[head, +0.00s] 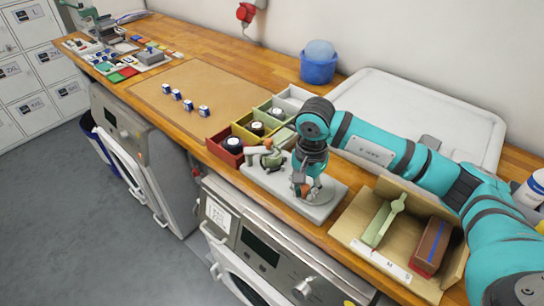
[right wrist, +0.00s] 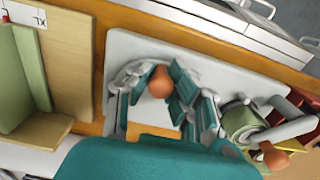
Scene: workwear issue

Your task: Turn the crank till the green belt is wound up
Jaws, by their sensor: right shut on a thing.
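A belt winder stands on a pale grey base plate (head: 320,208) at the bench's front edge. The green belt (head: 272,160) shows as a small roll on it, and also in the right wrist view (right wrist: 240,122). My right gripper (head: 303,187) reaches down over the plate, right of the roll. In the right wrist view its fingers are closed around an orange-brown knob (right wrist: 160,78), which looks like the crank's handle. The crank arm is mostly hidden by the fingers. A second orange knob (right wrist: 273,155) shows beside the roll. My left gripper is out of view.
Red, yellow, green and white bins (head: 225,152) with dark rolls stand just behind and left of the winder. A wooden tray (head: 350,215) with a green piece and a brown-red box is close on the right. A brown mat (head: 195,85) lies further left.

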